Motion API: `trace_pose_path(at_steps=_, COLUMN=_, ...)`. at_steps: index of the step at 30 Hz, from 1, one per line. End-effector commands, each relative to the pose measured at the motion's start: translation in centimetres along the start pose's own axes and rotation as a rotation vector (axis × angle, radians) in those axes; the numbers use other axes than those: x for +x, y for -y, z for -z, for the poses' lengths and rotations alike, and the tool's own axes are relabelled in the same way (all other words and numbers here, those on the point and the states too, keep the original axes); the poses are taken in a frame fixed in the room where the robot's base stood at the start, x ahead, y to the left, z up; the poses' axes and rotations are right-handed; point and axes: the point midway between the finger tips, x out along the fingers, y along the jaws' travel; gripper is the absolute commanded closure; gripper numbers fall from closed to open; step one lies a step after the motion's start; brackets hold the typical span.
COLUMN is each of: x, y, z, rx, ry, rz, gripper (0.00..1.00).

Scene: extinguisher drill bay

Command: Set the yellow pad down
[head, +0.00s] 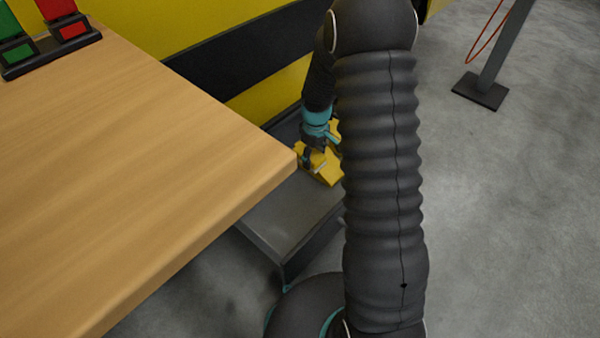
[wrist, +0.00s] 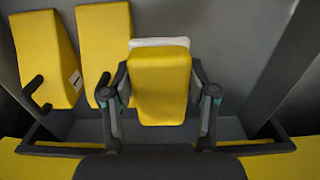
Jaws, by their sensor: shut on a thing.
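In the wrist view my gripper (wrist: 160,95) is shut on the yellow pad (wrist: 160,72), with one finger on either side of it. The pad is a yellow block with a pale strip along its far edge. In the head view my gripper (head: 314,150) is small and low, beyond the table corner, over a dark grey platform (head: 285,220). Yellow pieces (head: 322,170) show at its fingers there. I cannot tell which of them is the held pad, or whether the pad touches the platform.
Two more yellow blocks with black hooked handles (wrist: 45,60) (wrist: 105,45) lie left of the held pad. A wooden table (head: 130,150) is close on the left, with a red and green holder (head: 55,50). A yellow and black wall stands behind. A grey post (head: 490,75) stands right.

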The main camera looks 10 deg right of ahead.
Motion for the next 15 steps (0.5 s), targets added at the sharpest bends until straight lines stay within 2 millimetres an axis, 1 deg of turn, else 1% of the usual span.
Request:
trace_pose_path(at_steps=1, x=1.4, y=0.0, z=-0.1, rx=0.0, ry=0.003, rz=0.003, gripper=0.75)
trace_pose_path(at_steps=4, x=2.4, y=0.0, z=-0.1, rx=0.002, ry=0.002, rz=0.002, gripper=0.75)
trace_pose_path(at_steps=6, x=3.6, y=-0.1, z=-0.1, rx=0.002, ry=0.002, rz=0.002, gripper=0.75)
trace_pose_path(at_steps=11, x=5.0, y=-0.1, z=-0.2, rx=0.004, ry=0.002, rz=0.002, gripper=0.75)
trace_pose_path(at_steps=15, x=7.4, y=-0.1, z=-0.2, rx=0.005, ry=0.003, rz=0.003, gripper=0.75)
